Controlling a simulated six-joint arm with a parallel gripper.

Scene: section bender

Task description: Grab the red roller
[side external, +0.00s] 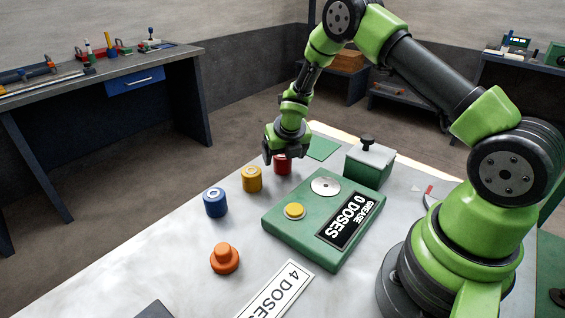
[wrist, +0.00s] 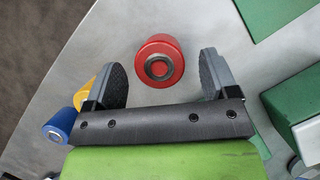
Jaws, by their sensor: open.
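The red roller (side external: 283,166) stands on the grey table at the far end of a row, partly hidden by my gripper in the side external view. In the wrist view the red roller (wrist: 160,62) shows its dark centre hole and lies between and slightly beyond the fingertips. My gripper (wrist: 160,75) is open, with one dark pad on each side of the roller and a gap on both sides. In the side external view my gripper (side external: 281,155) is above and beside the red roller. I cannot tell its exact height above the table.
A yellow roller (side external: 252,179) and a blue roller (side external: 215,202) stand nearby in the row. An orange knob-shaped piece (side external: 225,259) is nearer the front. A green grease unit (side external: 290,235) and a green box (side external: 369,166) stand to the right. A green flat plate (side external: 322,148) lies behind.

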